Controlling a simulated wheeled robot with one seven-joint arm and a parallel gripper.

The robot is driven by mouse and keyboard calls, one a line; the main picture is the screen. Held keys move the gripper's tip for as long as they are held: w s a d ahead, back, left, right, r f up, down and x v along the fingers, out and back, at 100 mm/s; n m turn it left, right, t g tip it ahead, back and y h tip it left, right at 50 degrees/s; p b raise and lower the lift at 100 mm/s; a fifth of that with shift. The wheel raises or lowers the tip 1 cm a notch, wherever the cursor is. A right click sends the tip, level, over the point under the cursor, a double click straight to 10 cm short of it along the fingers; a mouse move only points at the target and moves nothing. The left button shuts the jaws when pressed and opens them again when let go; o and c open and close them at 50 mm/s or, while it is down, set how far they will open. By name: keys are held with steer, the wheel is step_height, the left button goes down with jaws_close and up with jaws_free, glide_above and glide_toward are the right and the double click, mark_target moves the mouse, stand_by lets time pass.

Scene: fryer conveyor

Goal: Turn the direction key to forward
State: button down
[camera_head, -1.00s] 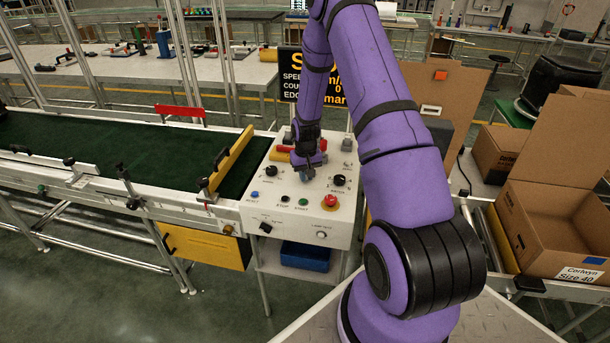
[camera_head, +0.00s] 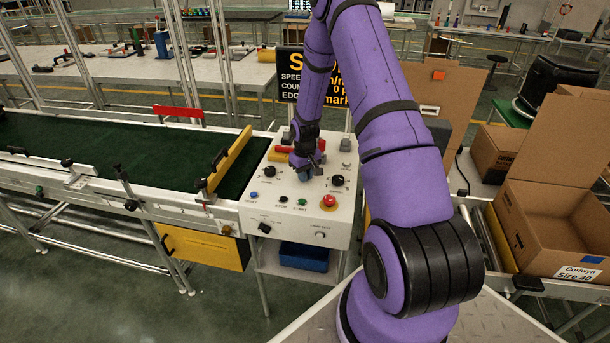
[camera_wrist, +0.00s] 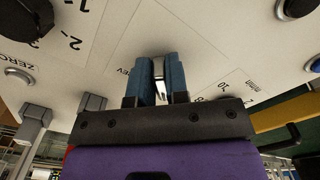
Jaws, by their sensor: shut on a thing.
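The control panel (camera_head: 270,212) stands at the end of the green conveyor in the head view. My gripper (camera_head: 304,176) points down at the middle of the panel, between two black knobs, and hides the direction key there. In the wrist view my gripper (camera_wrist: 164,80) has its two blue fingers closed around a small metal key (camera_wrist: 158,66). Only a narrow bright strip of the key shows between the fingers. The printed letters "EV" are readable on the panel left of the fingers. The key's exact angle cannot be told.
A black knob (camera_head: 270,171) and another black knob (camera_head: 337,180) flank my gripper. A red emergency button (camera_head: 328,202) and small coloured buttons lie in front. Red parts stand behind the gripper. A yellow guide bar (camera_head: 231,157) crosses the belt end at left.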

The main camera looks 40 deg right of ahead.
steer(key=c, duration=1.1)
jaws_free()
step_height(320, 180, up, 11)
steer(key=shift+f, duration=0.1)
steer(key=s+a+r+t, duration=0.1)
steer(key=s+a+r, duration=0.25)
steer(key=r, duration=0.45)
steer(key=s+a+r+t+h, duration=0.1)
steer(key=s+a+r, duration=0.1)
steer(key=a+r, duration=0.5)
steer(key=s+a+r, duration=0.3)
steer(key=r, duration=0.7)
steer(key=s+a+r+t, duration=0.1)
steer(key=s+a+r, duration=0.2)
steer(key=s, duration=0.4)
steer(key=s+a+r+t, duration=0.1)
steer(key=s+a+r, duration=0.2)
steer(key=s, duration=0.4)
steer(key=s+a+r+n+t+y, duration=0.1)
steer(key=s+a+r, duration=0.2)
steer(key=s, duration=0.4)
steer(key=shift+s+a, duration=0.15)
steer(key=shift+s, duration=0.25)
